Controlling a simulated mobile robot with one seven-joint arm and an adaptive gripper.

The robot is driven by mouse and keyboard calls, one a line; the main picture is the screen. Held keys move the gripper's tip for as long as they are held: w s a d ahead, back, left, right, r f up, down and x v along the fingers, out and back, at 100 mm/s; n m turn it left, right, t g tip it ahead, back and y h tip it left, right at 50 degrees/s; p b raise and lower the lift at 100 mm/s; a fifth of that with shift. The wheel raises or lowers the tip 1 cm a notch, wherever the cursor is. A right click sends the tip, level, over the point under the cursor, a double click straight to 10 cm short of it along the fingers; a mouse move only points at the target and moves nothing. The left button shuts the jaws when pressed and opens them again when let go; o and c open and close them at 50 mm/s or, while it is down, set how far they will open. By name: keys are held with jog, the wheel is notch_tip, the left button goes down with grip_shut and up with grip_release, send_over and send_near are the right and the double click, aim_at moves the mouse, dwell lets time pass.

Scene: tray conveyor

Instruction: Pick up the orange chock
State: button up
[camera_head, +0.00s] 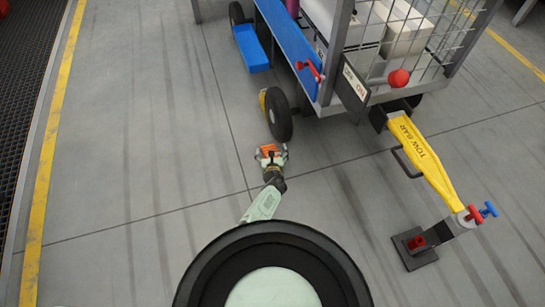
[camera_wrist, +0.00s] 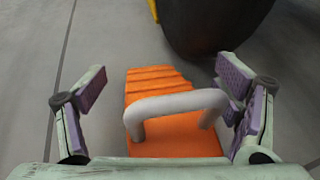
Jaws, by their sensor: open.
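The orange chock (camera_wrist: 160,83) lies on the grey floor in front of a black wheel. It has a ridged slope towards the wheel and a grey loop handle (camera_wrist: 172,103) on top. In the wrist view my gripper (camera_wrist: 165,90) is open, with one purple-padded finger on each side of the chock and its handle. Neither finger clearly touches it. In the head view the chock (camera_head: 271,149) shows as a small orange patch just ahead of my gripper (camera_head: 270,158), partly hidden by it.
The black wheel (camera_head: 279,114) of a cart stands just beyond the chock, with a yellow piece (camera_head: 262,100) at its left. A yellow tow bar (camera_head: 424,158) extends to the right, ending by a dark stand (camera_head: 414,248). The floor to the left is clear up to a yellow line (camera_head: 48,150).

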jog(key=shift+s+a+f, duration=0.1)
jog(key=shift+a, duration=0.05)
grip_shut()
dwell(0.9)
